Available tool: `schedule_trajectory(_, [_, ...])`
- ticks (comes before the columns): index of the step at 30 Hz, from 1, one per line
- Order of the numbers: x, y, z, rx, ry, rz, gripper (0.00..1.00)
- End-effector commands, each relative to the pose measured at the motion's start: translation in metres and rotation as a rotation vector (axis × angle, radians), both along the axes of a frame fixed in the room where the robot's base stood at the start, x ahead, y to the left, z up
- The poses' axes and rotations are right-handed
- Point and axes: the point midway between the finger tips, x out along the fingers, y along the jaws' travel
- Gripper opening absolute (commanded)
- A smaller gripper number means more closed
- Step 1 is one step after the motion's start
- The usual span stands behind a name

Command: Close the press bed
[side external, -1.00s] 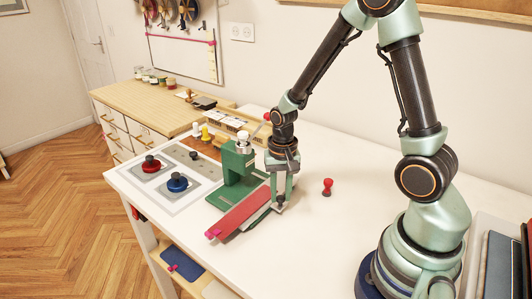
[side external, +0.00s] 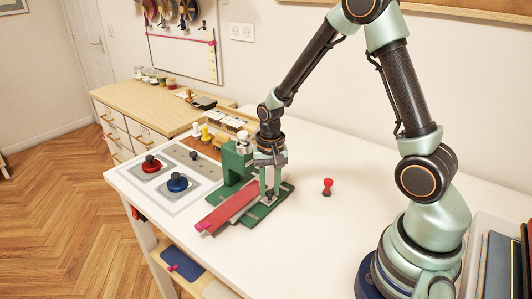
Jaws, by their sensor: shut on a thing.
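The press is green, with an upright body (side external: 238,162) and a pale knob on top, standing on a flat green base (side external: 278,208). A grey bed plate (side external: 245,211) lies on the base, and a long red strip (side external: 222,213) lies along it, its pink-tipped end past the base's front edge. My gripper (side external: 270,193) points straight down just right of the press body. It is shut on a small dark knob (side external: 270,197) at the bed's right side. The fingers partly hide this knob.
A red stamp-like piece (side external: 327,187) stands alone to the right. The white table (side external: 300,245) is clear in front and right.

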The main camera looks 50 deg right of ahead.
Motion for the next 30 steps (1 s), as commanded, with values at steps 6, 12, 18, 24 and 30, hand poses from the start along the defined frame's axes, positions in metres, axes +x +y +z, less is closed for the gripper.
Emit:
schedule_trajectory(6, [0.001,0.0,0.001,-0.001,-0.004,0.0,0.6])
schedule_trajectory(12, [0.0,0.0,0.0,-0.001,-0.002,0.0,0.6])
schedule_trajectory(18, [0.0,0.0,0.006,0.0,-0.003,0.0,0.6])
schedule_trajectory(24, [0.002,0.0,0.036,-0.001,-0.008,0.0,0.6])
schedule_trajectory(30, [0.001,0.0,0.078,-0.001,-0.009,0.0,0.6])
